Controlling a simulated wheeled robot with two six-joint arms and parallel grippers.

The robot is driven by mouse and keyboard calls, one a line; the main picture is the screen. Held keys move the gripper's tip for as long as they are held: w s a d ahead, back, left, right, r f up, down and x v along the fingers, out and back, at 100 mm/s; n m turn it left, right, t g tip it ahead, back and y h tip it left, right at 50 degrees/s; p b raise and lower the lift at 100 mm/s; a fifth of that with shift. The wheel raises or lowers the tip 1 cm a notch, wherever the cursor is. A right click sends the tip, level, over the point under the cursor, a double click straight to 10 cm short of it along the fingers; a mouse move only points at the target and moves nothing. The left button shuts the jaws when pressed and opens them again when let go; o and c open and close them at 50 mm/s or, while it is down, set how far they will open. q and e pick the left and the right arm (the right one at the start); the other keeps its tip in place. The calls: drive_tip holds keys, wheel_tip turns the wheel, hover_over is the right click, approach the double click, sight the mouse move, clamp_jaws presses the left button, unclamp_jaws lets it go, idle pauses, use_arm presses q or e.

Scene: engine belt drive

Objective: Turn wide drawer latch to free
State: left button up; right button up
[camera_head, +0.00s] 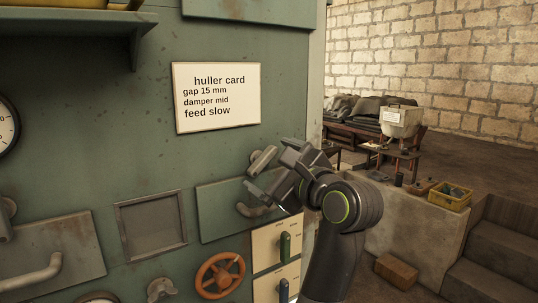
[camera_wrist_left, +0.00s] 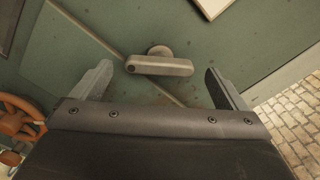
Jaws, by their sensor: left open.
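A grey metal latch (camera_head: 262,160) is mounted on the green machine wall, just above a green drawer front (camera_head: 215,205) with a curved handle (camera_head: 247,211). My left gripper (camera_head: 271,172) is open beside the latch, in front of the drawer's upper right. In the left wrist view the latch (camera_wrist_left: 160,66) lies crosswise between the two spread fingers, a little beyond their tips, with its round pivot behind it. The gripper hides part of the drawer's right side. My right gripper is in neither view.
An orange handwheel (camera_head: 220,275) and a cream switch panel (camera_head: 277,243) are below the drawer. A sign card (camera_head: 217,97) hangs above. At left are another handled panel (camera_head: 75,240) and a framed recess (camera_head: 151,225). Open room with a bench lies to the right.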

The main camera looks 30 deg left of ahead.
use_arm(q)
drive_tip(key=shift+x, duration=0.75)
drive_tip(key=c, duration=1)
drive_tip(key=shift+m+p, duration=0.3)
drive_tip(key=m+p, duration=0.1)
drive_tip(key=m, duration=0.2)
drive_tip(key=shift+r, duration=0.1)
drive_tip(key=shift+m+p, duration=0.95)
drive_tip(key=shift+m, duration=1.15)
